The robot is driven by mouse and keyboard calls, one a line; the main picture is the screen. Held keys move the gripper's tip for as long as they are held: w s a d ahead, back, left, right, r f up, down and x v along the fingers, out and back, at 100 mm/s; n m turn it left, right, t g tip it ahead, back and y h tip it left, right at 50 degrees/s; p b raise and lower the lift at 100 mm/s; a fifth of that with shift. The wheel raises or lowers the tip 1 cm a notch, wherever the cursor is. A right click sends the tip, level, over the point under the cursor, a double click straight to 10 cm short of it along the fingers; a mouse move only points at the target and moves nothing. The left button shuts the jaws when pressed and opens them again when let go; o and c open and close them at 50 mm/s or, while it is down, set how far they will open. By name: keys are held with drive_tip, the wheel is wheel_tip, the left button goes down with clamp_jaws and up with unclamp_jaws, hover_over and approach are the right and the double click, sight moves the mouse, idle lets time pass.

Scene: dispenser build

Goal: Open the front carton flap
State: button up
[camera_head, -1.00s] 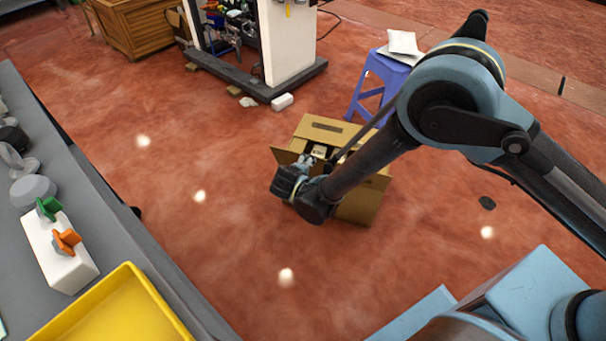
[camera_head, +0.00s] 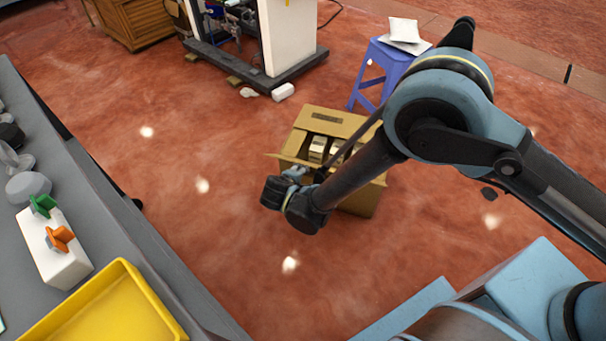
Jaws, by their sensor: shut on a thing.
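The cardboard carton (camera_head: 357,203) stands on the red floor in the middle of the view, with a panel at its far top edge (camera_head: 333,119). Its top is at least partly open, and pale items (camera_head: 318,149) show inside. A narrow flap edge (camera_head: 281,157) sticks out at its left. My gripper (camera_head: 297,173) is at the near left edge of the carton and is shut on the front flap. The fingertips and most of that flap are hidden behind my wrist and arm.
A blue stool (camera_head: 366,85) with white packets (camera_head: 404,35) stands behind the carton. A machine frame (camera_head: 285,45) and a white block (camera_head: 283,92) are at the back. A grey bench (camera_head: 120,230) with a yellow tray (camera_head: 122,270) runs along the left. The floor between is clear.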

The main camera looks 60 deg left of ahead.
drive_tip(key=shift+s+f, duration=0.1)
drive_tip(key=shift+f, duration=0.15)
drive_tip(key=shift+c, duration=1.4)
drive_tip(key=s+d+f, duration=0.4)
drive_tip(key=s+d, duration=0.5)
drive_tip(key=s, duration=0.1)
drive_tip(key=shift+f, duration=0.35)
drive_tip(key=shift+d+r, duration=0.1)
drive_tip(key=v, duration=1.1)
drive_tip(key=shift+s+d+r, duration=0.2)
drive_tip(key=shift+s+r, duration=0.05)
drive_tip(key=shift+s, duration=0.05)
